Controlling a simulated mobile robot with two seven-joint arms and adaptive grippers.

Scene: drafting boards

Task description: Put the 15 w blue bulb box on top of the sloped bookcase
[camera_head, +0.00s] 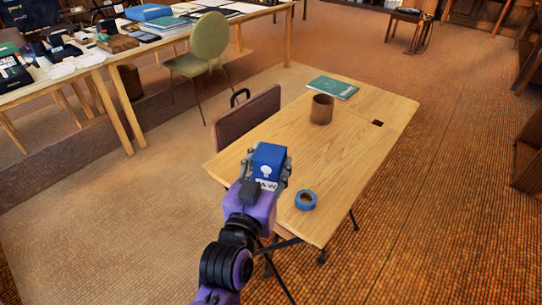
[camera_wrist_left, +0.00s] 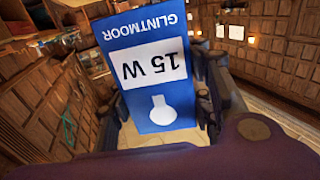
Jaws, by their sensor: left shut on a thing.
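The 15 w blue bulb box (camera_head: 268,158) is in my left gripper (camera_head: 268,175), above the near left part of the wooden table in the head view. In the left wrist view the blue box (camera_wrist_left: 142,45) fills the space between the fingers (camera_wrist_left: 160,110). Its white label reads 15 W upside down, with a white bulb picture and the word GLINTMOOR. The left gripper is shut on the box. My right gripper is not in view. I cannot make out the sloped bookcase for certain; dark wooden shelving (camera_head: 528,150) shows at the right edge of the head view.
The wooden table (camera_head: 270,190) bears a blue tape roll (camera_head: 306,200), a brown cup (camera_head: 321,109) and a green book (camera_head: 333,88). A green chair (camera_head: 208,45) and a cluttered long table (camera_head: 95,62) stand at the back left. Carpet to the right is clear.

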